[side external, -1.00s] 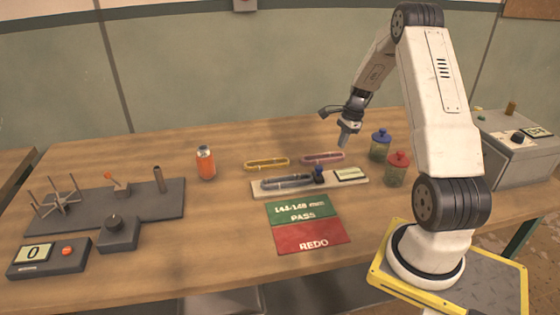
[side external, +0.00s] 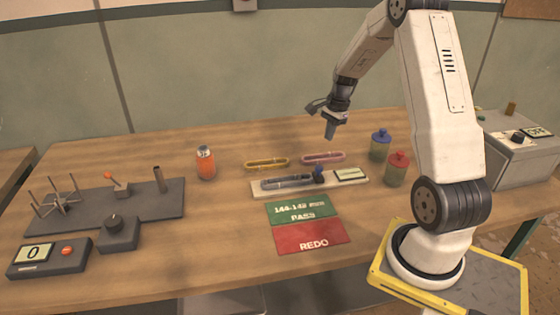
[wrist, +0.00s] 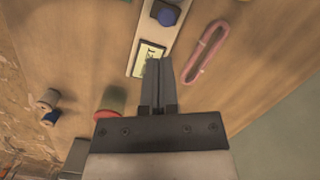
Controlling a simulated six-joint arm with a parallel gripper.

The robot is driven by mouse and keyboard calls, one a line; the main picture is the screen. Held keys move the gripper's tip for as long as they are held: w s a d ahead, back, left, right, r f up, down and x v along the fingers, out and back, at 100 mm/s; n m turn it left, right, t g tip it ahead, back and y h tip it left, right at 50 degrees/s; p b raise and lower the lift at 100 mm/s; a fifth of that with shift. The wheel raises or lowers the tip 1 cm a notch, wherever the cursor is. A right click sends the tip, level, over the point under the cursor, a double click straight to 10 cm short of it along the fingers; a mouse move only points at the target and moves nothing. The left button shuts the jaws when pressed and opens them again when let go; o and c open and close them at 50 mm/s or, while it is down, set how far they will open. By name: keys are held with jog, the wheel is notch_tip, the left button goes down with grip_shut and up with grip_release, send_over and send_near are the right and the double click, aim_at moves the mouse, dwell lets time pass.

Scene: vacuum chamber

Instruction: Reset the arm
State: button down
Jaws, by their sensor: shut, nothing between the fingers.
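My gripper (side external: 330,132) hangs shut and empty in the air above the back right part of the table, over the pink loop. In the wrist view its closed fingers (wrist: 160,72) point toward the pale gauge board, with nothing between them. The gauge board (side external: 262,190) lies on the table with a dark trough, a blue knob (side external: 319,173) and a small display (side external: 351,175). The blue knob also shows in the wrist view (wrist: 167,16).
A pink loop (side external: 323,158) and a yellow loop (side external: 267,164) lie behind the board. Blue-lidded (side external: 380,148) and red-lidded (side external: 397,172) jars stand right. Green PASS (side external: 302,211) and red REDO (side external: 312,238) mats lie in front. An orange jar (side external: 205,163) and dark winding rig (side external: 135,200) stand left.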

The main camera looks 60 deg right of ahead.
jog(key=w+a+r+n+h, duration=0.1)
jog(key=a+r+n, duration=0.1)
jog(key=a+n, duration=1.4)
jog(key=s+a+n, duration=0.2)
jog(key=s+a, duration=0.1)
jog(key=a, duration=0.5)
jog(key=s+a+n+t, duration=0.1)
jog(key=s+a+n, duration=0.2)
jog(key=a, duration=0.5)
jog(key=shift+s+h, duration=0.25)
jog(key=shift+h, duration=0.05)
